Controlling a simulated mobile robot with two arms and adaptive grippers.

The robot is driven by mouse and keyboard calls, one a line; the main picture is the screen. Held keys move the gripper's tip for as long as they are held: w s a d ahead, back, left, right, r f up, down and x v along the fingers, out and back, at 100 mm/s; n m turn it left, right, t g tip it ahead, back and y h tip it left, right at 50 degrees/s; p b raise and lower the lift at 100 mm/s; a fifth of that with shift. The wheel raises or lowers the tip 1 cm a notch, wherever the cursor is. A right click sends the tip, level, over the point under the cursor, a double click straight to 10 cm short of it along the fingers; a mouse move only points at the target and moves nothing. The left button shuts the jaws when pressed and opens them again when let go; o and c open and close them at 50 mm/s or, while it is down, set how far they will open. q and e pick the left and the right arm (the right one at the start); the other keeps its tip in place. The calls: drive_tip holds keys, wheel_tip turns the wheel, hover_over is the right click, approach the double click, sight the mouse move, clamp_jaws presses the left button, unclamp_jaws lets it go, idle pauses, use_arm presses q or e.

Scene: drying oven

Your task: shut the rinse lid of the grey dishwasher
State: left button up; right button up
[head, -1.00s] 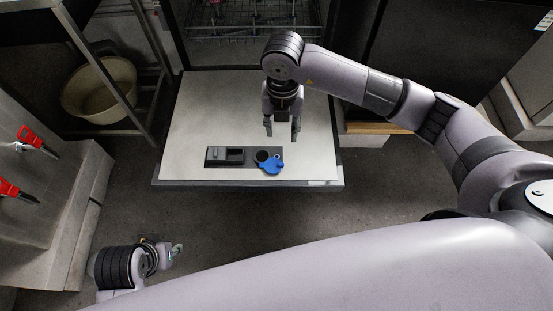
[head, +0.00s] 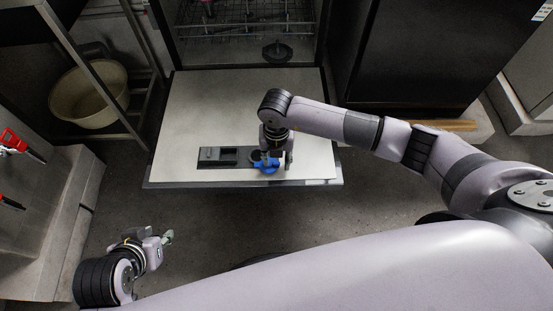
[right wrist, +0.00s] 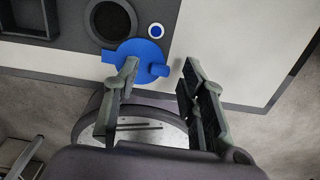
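The grey dishwasher's door (head: 250,110) is folded down flat, inner face up. The blue rinse lid (head: 266,168) is open and lies on the near side of its round dark opening (right wrist: 110,22); the lid also shows in the right wrist view (right wrist: 142,58). My right gripper (head: 277,158) is low over the door at the lid. In the right wrist view its fingers are apart, the left one overlapping the lid and the right one beside it. Whether it touches cannot be told. My left gripper (head: 158,240) is far from the door at lower left; its opening is unclear.
A dark panel with a rectangular compartment (head: 218,156) lies left of the lid. A wire rack (head: 245,25) is inside the dishwasher. A shelf with a beige basin (head: 88,95) stands left, and red-handled items (head: 14,141) are at far left. Floor shows before the door.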

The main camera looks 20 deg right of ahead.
drive_tip(key=shift+f, duration=0.1)
clamp_jaws()
idle(0.6)
